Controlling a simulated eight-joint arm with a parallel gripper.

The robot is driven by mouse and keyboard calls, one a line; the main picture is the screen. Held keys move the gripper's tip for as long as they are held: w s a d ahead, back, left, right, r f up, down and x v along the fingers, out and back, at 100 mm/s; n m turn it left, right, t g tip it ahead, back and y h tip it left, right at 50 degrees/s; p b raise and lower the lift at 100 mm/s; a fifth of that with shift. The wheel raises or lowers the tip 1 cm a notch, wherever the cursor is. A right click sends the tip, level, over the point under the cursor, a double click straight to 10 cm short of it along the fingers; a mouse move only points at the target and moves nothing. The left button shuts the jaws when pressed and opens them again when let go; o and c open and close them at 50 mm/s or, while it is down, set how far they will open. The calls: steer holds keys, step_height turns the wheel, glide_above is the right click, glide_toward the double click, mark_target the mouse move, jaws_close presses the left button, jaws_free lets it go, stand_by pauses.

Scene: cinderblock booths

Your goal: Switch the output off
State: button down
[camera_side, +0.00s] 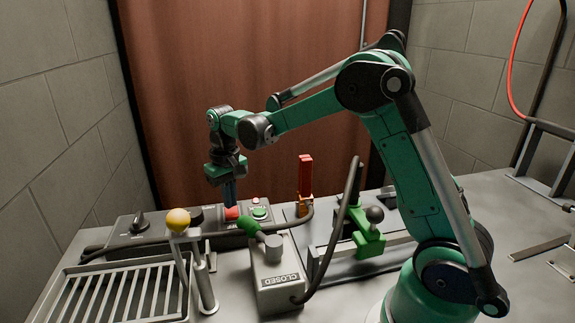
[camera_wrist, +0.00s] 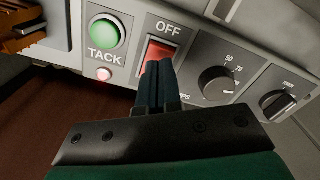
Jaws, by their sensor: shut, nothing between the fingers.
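The red rocker switch (camera_wrist: 165,52) is set in a grey panel, with the word OFF above it, in the wrist view. It also shows in the side view (camera_side: 232,213), just under my fingertips. My gripper (camera_wrist: 158,68) is shut and empty, its dark fingers pointing at the switch and covering its lower part. In the side view my gripper (camera_side: 230,203) points down at the panel box (camera_side: 120,240). I cannot tell whether the fingertips touch the switch or which half is pressed in.
Beside the switch are the green TACK button (camera_wrist: 103,32), a lit pinkish lamp (camera_wrist: 103,74), a numbered dial (camera_wrist: 217,86) and another knob (camera_wrist: 279,104). Nearby stand a yellow ball (camera_side: 178,219) on a post, a CLOSED box (camera_side: 280,282) with green handle, and a red upright piece (camera_side: 305,172).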

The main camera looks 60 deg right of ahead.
mark_target(232, 215)
steer(key=shift+f, duration=1.15)
stand_by(0.5)
steer(key=shift+r, duration=3.5)
steer(key=shift+s+r, duration=0.1)
steer(key=s+a+r+t, duration=0.1)
steer(key=s, duration=0.1)
steer(key=s+a+r+n+t, duration=0.1)
steer(key=s, duration=0.1)
steer(key=s+a+r+t, duration=0.1)
steer(key=a, duration=0.1)
steer(key=shift+s+r, duration=0.2)
steer(key=shift+s, duration=0.2)
steer(key=shift+s+a+f+n+t, duration=0.4)
steer(key=shift+s+a+t, duration=0.25)
steer(key=shift+s, duration=0.5)
steer(key=shift+s+a+f+n+t, duration=0.25)
steer(key=shift+s+a+f+t, duration=0.15)
steer(key=shift+s+t, duration=0.55)
steer(key=shift+s+a+f+n+t, duration=0.35)
steer(key=shift+s+a+t, duration=0.2)
steer(key=shift+s, duration=0.8)
